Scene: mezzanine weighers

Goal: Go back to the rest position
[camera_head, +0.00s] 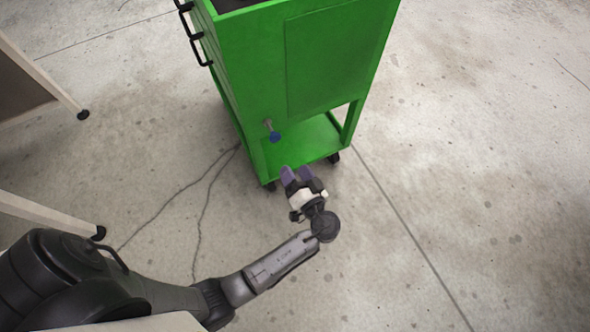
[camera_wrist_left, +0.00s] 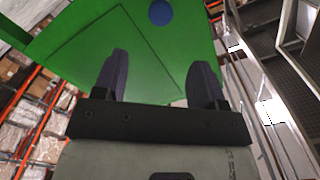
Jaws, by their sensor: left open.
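My left gripper (camera_head: 297,175) reaches in from the lower left in the head view, in front of the lower part of a green cart. Its two purple-grey fingers stand apart, with nothing between them. The left wrist view also shows the open gripper (camera_wrist_left: 165,80), with the green cart behind the fingers. My right gripper is in neither view.
The green wheeled cart (camera_head: 262,75) has black handles (camera_head: 193,35) and a blue knob (camera_head: 275,137). White-framed furniture legs (camera_head: 45,212) stand at the left. Concrete floor (camera_head: 480,150) is clear at the right. Shelves with boxes (camera_wrist_left: 30,115) show in the wrist view.

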